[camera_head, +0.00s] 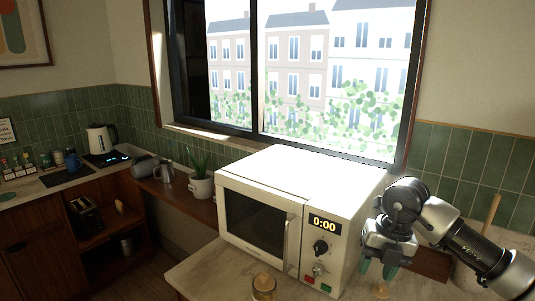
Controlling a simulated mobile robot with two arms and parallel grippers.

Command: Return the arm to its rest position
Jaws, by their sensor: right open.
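My right gripper (378,268) hangs at the right side of the white microwave, with its fingers pointing down and apart. It is open, and I see nothing held between the fingers. My right arm comes in from the right edge. The microwave (306,178) stands on the counter with its door closed and its display reading 0:00. My left gripper is not in view.
A small jar (264,286) stands on the counter (205,272) in front of the microwave. A potted plant (200,185) and a metal jug (166,172) stand left of it. A white kettle (101,139) is at the far left. A pale container (468,277) is behind my right arm.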

